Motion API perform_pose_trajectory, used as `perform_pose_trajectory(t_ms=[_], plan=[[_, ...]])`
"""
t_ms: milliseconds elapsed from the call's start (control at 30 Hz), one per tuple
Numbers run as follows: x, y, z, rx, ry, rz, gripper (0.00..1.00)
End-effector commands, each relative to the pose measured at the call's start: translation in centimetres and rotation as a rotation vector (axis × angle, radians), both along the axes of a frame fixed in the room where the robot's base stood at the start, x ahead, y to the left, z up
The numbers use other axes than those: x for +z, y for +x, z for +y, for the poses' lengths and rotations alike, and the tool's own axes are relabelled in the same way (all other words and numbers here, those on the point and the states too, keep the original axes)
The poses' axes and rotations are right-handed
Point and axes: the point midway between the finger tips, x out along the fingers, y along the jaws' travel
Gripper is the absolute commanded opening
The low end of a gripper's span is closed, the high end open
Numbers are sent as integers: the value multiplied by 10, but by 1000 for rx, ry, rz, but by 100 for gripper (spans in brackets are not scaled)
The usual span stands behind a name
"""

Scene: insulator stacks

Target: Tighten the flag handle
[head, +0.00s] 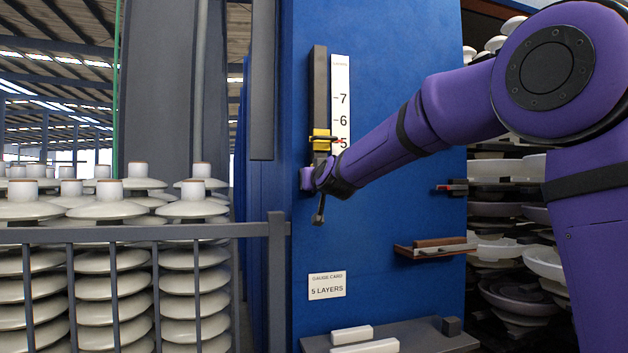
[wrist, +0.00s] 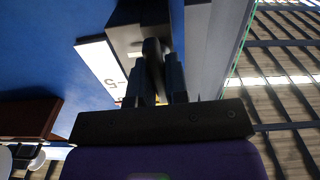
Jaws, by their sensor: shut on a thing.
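The gauge has a dark vertical rail (head: 319,90) beside a white scale (head: 340,85) with 7, 6 and 5. A yellow slider (head: 321,140) sits on the rail, with its red pointer at about the 5 mark. In the head view my gripper (head: 308,179) is just below the slider and hides the flag handle. In the wrist view the dark flag handle (wrist: 152,55) stands between the two fingers of my gripper (wrist: 158,75), which are shut on it. The handle's exact tilt is hard to tell in the shadow.
A gauge card (head: 327,285) reading 5 LAYERS is on the blue panel (head: 400,240). A small ledge (head: 436,248) juts out at right, and a grey shelf (head: 420,336) with white blocks is below. Insulator stacks (head: 110,230) stand behind a grey rail (head: 150,232) at left.

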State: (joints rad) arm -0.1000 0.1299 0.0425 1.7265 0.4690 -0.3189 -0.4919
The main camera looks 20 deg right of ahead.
Motion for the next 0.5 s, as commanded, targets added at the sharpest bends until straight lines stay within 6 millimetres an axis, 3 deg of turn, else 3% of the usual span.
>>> perform_pose_trajectory(t_ms=[267,500], plan=[[0,0,0,0,118,0,0],[0,0,0,0,322,0,0]])
